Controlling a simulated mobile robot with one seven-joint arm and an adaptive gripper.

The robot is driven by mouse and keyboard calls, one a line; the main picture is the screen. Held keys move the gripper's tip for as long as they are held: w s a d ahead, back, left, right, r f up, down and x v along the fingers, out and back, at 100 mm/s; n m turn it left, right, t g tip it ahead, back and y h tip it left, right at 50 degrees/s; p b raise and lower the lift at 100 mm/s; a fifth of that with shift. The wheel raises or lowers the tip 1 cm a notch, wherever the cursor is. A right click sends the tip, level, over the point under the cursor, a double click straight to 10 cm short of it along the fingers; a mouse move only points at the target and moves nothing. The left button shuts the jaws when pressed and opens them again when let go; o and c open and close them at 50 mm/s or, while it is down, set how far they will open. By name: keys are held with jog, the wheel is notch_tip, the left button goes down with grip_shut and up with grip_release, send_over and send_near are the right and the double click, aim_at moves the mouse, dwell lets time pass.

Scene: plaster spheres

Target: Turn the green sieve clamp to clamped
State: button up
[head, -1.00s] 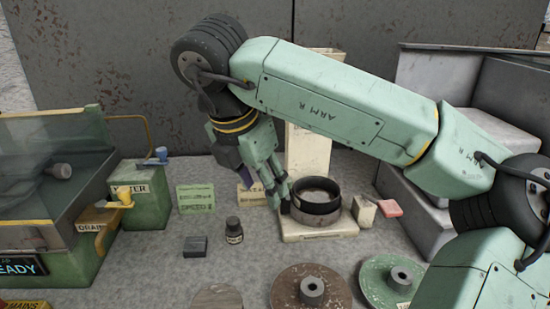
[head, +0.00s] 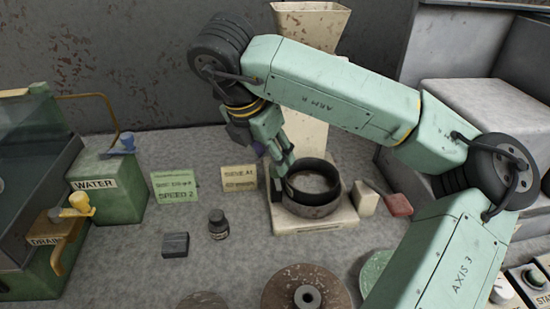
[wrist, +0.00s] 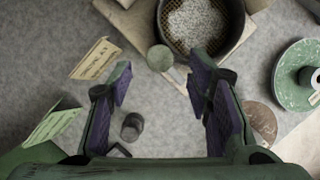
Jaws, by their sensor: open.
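The sieve is a dark round pan (head: 313,184) on a pale base plate (head: 318,222); the wrist view shows the pan (wrist: 205,30) holding pale grains. A grey-green round knob, seemingly the sieve clamp (wrist: 160,58), sits at the pan's edge over the plate. I cannot read its setting. In the head view my gripper hides it or makes it hard to pick out. My gripper (head: 281,168) is at the pan's left rim, pointing down. In the wrist view my gripper (wrist: 163,78) is open and empty, with the knob between and just beyond its fingertips.
A tall cream block (head: 305,100) stands behind the sieve. Two cards, green (head: 175,187) and cream (head: 239,178), stand left of it. A red-handled tool (head: 398,205) is right.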

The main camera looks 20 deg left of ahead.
aim_at(277, 176)
jog(key=shift+p+x, duration=0.4)
jog(key=shift+x, duration=1.65)
jog(key=shift+c, duration=0.3)
